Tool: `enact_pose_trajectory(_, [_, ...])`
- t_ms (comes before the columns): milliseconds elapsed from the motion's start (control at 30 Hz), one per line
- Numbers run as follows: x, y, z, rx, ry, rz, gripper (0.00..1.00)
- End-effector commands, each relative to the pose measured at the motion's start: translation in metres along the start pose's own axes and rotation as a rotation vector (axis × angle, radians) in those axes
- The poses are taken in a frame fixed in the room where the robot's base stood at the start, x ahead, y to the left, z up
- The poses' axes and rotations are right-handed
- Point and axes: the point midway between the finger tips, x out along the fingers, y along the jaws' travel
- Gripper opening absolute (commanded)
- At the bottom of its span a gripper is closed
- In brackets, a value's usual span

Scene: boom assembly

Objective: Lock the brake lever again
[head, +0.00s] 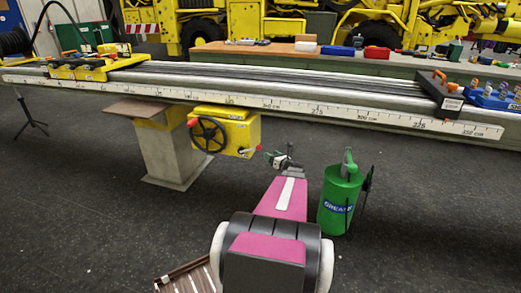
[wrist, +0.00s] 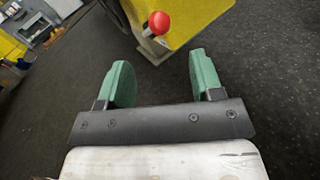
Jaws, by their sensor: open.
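The brake lever, a short lever with a red ball knob (head: 258,148), sticks out from the lower right of the yellow winch box (head: 240,130) under the boom. In the wrist view its red knob (wrist: 159,22) shows on a pale shaft, beyond the fingertips and roughly in line with the gap between them. My gripper (head: 270,156) is just right of the knob in the head view. In the wrist view my gripper (wrist: 160,72) has its two green fingers wide apart with nothing between them. The knob appears clear of both fingers.
A black handwheel (head: 208,135) with a red crank knob is on the box front. A green grease can (head: 340,200) stands on the floor right of my arm. The long boom (head: 300,100) with a scale runs above. A concrete pillar (head: 170,155) stands left.

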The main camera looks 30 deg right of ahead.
Motion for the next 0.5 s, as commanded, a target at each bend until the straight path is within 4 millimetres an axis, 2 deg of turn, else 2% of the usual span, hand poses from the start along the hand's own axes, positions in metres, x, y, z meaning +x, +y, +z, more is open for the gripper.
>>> enact_pose_trajectory(167, [0.023,-0.001,0.0,-0.002,0.0,0.002,0.6])
enact_pose_trajectory(500, [0.082,0.0,-0.001,-0.003,0.001,0.003,0.6])
